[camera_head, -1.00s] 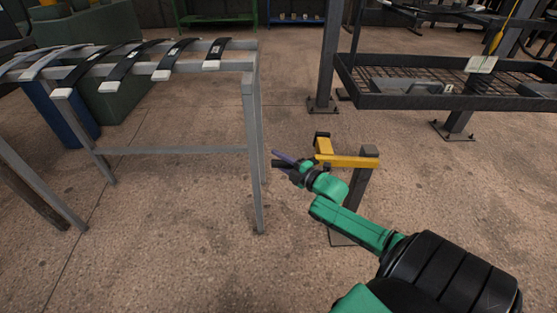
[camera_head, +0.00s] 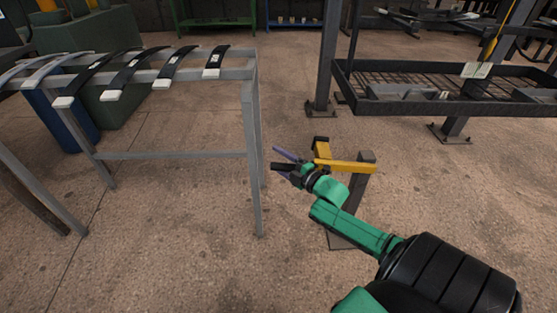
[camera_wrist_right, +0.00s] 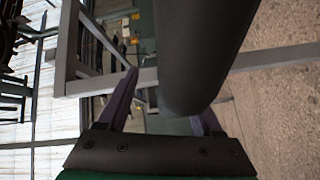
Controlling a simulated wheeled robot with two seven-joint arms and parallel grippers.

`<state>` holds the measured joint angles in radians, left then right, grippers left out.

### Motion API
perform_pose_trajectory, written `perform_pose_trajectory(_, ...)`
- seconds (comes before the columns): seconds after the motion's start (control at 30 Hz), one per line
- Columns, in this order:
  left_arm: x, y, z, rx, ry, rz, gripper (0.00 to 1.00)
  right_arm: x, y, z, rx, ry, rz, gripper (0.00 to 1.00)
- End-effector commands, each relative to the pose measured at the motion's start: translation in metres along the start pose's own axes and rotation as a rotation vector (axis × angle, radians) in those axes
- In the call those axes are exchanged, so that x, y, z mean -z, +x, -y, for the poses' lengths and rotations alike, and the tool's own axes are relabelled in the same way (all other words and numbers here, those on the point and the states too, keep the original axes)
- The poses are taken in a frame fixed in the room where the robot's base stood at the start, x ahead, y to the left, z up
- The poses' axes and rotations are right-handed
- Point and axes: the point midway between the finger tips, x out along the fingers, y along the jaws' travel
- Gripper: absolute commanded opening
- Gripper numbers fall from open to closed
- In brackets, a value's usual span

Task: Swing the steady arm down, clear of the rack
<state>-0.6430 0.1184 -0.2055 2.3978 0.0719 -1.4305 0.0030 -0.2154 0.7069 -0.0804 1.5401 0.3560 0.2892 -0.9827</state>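The yellow steady arm (camera_head: 346,166) sits on a short dark post (camera_head: 353,196) right of the grey rack, roughly level and tilted slightly. A yellow upright part with a black end (camera_head: 321,145) rises at its left end. My right gripper (camera_head: 277,164) is at its left, between it and the rack's right leg. Its two purple fingers are spread, with a dark bar between them. In the right wrist view a dark cylinder (camera_wrist_right: 203,50) lies between the fingers, with a gap beside the left one. I cannot tell whether it belongs to the steady arm. My left gripper is out of view.
The grey rack (camera_head: 170,155) carries several curved leaf springs (camera_head: 173,67) and its right leg is close to my right gripper. A black mesh shelf (camera_head: 440,85) stands at the back right. The front floor (camera_head: 180,250) is clear.

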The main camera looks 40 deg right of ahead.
Motion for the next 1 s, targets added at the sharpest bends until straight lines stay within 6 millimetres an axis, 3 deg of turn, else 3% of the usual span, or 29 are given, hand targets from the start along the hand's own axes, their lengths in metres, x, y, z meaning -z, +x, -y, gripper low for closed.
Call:
perform_pose_trajectory(0.17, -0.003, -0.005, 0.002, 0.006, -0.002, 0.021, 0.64, 0.000, -0.005, -0.001, 0.000, 0.000, 0.000, 0.64)
perform_pose_trajectory(0.37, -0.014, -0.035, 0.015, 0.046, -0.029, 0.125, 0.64, 0.001, -0.031, -0.002, 0.003, 0.001, 0.001, 0.64)
perform_pose_trajectory(0.8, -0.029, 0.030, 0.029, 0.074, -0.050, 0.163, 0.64, 0.000, -0.124, -0.002, 0.003, 0.002, 0.003, 0.64)
perform_pose_trajectory(1.0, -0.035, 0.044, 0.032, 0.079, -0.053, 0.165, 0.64, 0.000, -0.145, 0.000, 0.001, 0.000, 0.001, 0.64)
